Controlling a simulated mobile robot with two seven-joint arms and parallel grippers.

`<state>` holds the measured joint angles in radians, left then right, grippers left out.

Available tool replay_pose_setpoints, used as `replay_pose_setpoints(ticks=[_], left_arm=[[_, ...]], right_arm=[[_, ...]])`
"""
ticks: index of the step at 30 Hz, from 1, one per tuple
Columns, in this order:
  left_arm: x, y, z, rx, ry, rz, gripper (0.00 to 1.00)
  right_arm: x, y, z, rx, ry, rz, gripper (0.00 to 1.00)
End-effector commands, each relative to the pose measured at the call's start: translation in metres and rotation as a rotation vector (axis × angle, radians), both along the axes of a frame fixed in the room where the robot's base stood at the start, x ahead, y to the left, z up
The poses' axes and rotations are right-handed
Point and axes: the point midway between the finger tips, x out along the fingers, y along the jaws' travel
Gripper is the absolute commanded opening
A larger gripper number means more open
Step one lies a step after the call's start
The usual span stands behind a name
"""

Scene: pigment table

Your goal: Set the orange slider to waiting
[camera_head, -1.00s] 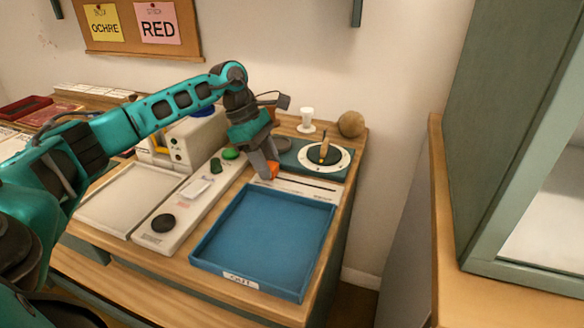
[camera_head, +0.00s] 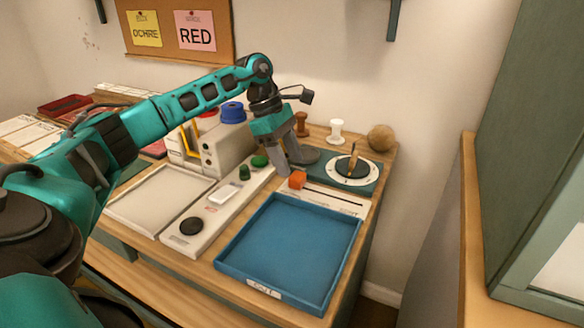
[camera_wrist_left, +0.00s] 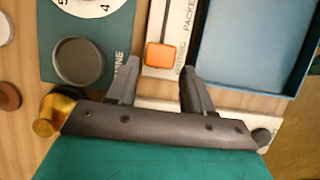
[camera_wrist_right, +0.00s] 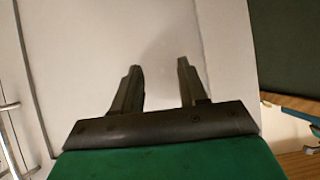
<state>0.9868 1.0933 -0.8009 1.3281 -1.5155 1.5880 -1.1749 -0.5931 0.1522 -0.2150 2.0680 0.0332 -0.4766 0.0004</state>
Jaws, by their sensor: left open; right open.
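The orange slider (camera_head: 297,180) sits at the left end of the pale slotted strip (camera_head: 338,200) behind the blue tray. In the left wrist view the orange slider (camera_wrist_left: 160,55) is beside small print ending in "ING"; "PACKED" is printed farther up the strip. My left gripper (camera_head: 288,170) is open, just left of and behind the slider. In its wrist view the slider lies just ahead of and between the fingertips (camera_wrist_left: 160,65), with gaps on both sides. My right gripper (camera_wrist_right: 156,64) is open and empty before a pale surface; it is out of the head view.
The blue tray (camera_head: 252,274) stands directly in front of the strip. A round dial (camera_head: 368,175) on a teal plate is behind it. A white panel (camera_head: 190,247) with buttons and a box-shaped machine (camera_head: 205,158) stand to the left. A wooden ball (camera_head: 381,138) is at the back.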

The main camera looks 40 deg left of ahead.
Motion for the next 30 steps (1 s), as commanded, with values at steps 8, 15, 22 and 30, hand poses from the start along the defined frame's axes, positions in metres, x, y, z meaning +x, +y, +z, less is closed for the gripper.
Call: replay_pose_setpoints(ticks=[8, 15, 22, 30], left_arm=[[-0.006, 0.024, 0.06, 0.002, -0.003, 0.002, 0.51], [-0.009, 0.035, 0.083, 0.002, 0.0, 0.002, 0.51], [-0.01, 0.036, 0.086, 0.002, 0.001, 0.002, 0.51], [-0.01, 0.036, 0.086, 0.002, 0.001, 0.002, 0.51]], right_arm=[[0.0, 0.0, 0.012, 0.0, 0.0, 0.0, 0.43], [0.0, 0.0, 0.017, 0.0, 0.0, 0.0, 0.43], [0.0, 0.0, 0.017, 0.0, 0.0, 0.0, 0.43], [0.0, 0.0, 0.017, 0.0, 0.0, 0.0, 0.43]])
